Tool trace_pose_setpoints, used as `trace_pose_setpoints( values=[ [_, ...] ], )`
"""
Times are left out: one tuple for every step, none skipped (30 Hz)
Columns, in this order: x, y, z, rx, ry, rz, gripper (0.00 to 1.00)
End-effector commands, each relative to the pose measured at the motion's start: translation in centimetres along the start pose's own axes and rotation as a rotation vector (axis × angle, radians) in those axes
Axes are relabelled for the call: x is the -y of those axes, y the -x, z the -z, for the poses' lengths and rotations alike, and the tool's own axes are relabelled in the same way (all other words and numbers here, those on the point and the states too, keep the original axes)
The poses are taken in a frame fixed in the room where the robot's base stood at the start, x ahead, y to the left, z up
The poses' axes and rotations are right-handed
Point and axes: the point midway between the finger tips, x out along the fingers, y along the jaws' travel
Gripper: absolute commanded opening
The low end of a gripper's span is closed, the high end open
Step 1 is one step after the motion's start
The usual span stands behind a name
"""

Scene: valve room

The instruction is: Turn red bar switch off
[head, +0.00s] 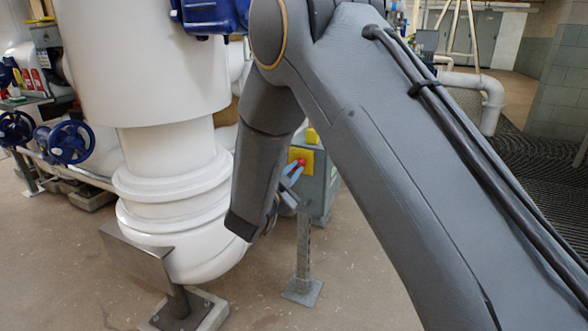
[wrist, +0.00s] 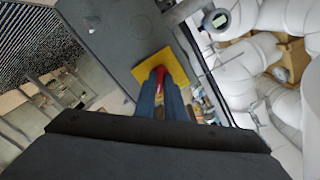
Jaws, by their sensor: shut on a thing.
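The red bar switch (head: 300,162) sits on a yellow plate (head: 307,155) on the side of a grey box (head: 320,180) in the middle of the head view. In the wrist view the yellow plate (wrist: 178,66) is at the centre, with the red switch (wrist: 160,80) between my fingers. My gripper (head: 291,172) has blue-grey fingers and is shut on the red switch, as the wrist view also shows (wrist: 160,78). The fingers hide much of the switch, so its exact angle cannot be told.
A thick white pipe (head: 145,110) stands close left of my arm, with a metal plate (head: 137,249) near its foot. Blue valve wheels (head: 70,142) are at the far left. A post (head: 303,245) carries the grey box. Floor in front is clear.

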Motion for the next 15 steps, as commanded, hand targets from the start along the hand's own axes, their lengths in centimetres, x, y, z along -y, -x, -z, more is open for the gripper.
trace_pose_setpoints(
  values=[
    [0.09,0.11,0.17,0.002,0.027,-0.001,0.0],
    [0.1,0.13,0.19,0.002,0.044,-0.001,0.0],
    [0.09,0.15,0.2,0.002,0.071,-0.001,0.0],
    [0.11,0.15,0.23,0.002,0.092,-0.001,0.0],
    [0.15,0.16,0.26,0.002,0.115,-0.001,0.0],
    [0.15,0.17,0.27,0.002,0.148,-0.001,0.0],
    [0.13,0.19,0.28,0.002,0.173,-0.001,0.0],
    [0.15,0.2,0.31,0.002,0.2,-0.001,0.0],
    [0.13,0.21,0.31,0.002,0.237,-0.002,0.0],
    [0.13,0.21,0.31,0.002,0.265,-0.002,0.0],
    [0.16,0.2,0.34,0.002,0.294,-0.001,0.0],
    [0.11,0.21,0.31,0.003,0.332,-0.002,0.0],
    [0.09,0.21,0.3,0.003,0.361,-0.002,0.0],
    [0.12,0.2,0.31,0.003,0.389,-0.001,0.0],
    [0.1,0.19,0.29,0.003,0.427,-0.001,0.0]
  ],
)
